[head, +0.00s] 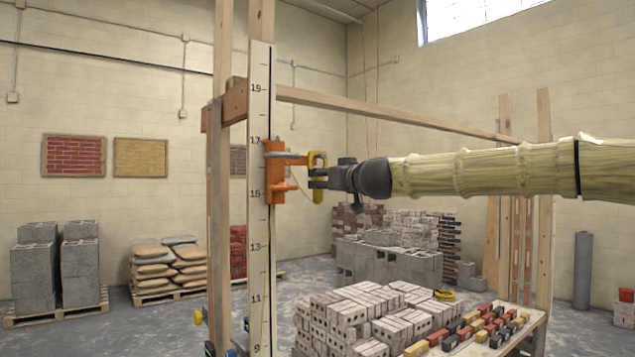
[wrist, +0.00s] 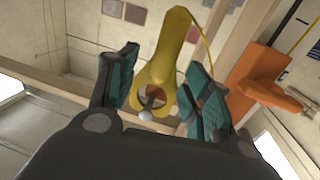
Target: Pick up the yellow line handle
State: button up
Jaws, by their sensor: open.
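The yellow line handle (head: 319,160) hangs beside the orange bracket (head: 276,180) on the upright numbered pole. In the wrist view the handle (wrist: 175,45) has a ring at its lower end and a thin yellow line running from its top. A peg-like piece with a pale tip shows in the ring. My gripper (head: 314,179) reaches in from the right at the handle's height. Its two teal-padded fingers (wrist: 163,80) are open, one on either side of the handle, with gaps visible. The orange bracket (wrist: 262,75) is close beside the right-hand finger in the wrist view.
The numbered pole (head: 260,230) stands against a timber frame (head: 222,260) with a crossbar (head: 400,111). Below are stacked pale bricks (head: 340,315) and a bench with coloured blocks (head: 470,330). A yellow item (head: 445,295) lies on the bricks. Air around my arm is clear.

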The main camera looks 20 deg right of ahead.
jog(key=shift+w+a+f+p, duration=0.15)
jog(key=shift+w+p, duration=0.1)
jog(key=shift+w, duration=0.4)
jog(key=shift+w+a+f+p, duration=0.15)
jog(key=shift+w+p, duration=0.15)
jog(key=shift+w, duration=0.3)
jog(key=shift+w+a+p, duration=0.15)
jog(key=shift+w+p, duration=0.1)
jog(key=shift+w, duration=0.4)
grip_shut()
